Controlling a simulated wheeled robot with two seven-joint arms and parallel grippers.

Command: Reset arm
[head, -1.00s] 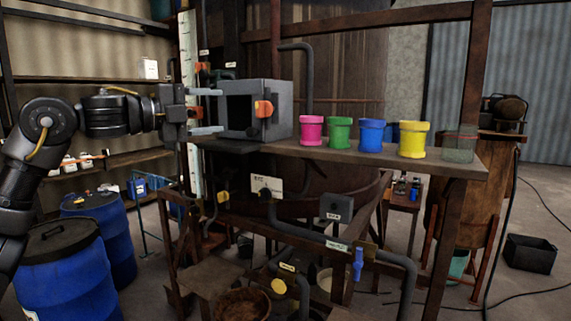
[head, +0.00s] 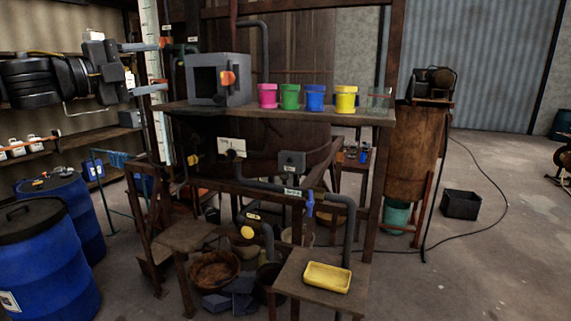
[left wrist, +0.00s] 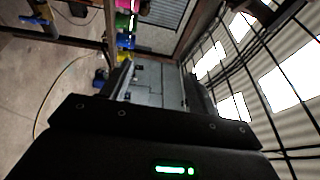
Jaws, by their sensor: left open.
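My left gripper (head: 155,68) is at the upper left of the head view, with its arm coming in from the left edge. Its two fingers are wide apart, one above the other, with nothing between them. The fingers point right, toward a grey open-fronted box (head: 203,84), and appear apart from it. In the left wrist view, the fingers (left wrist: 160,85) stand on either side of grey surfaces further off, likely the box. My right gripper is in neither view.
A wooden shelf (head: 290,113) holds pink (head: 267,96), green (head: 290,97), blue (head: 314,98) and yellow (head: 346,99) pots. A yellow tray (head: 327,277) sits on a low stand. Blue barrels (head: 40,262) stand at left. The floor at right is mostly clear.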

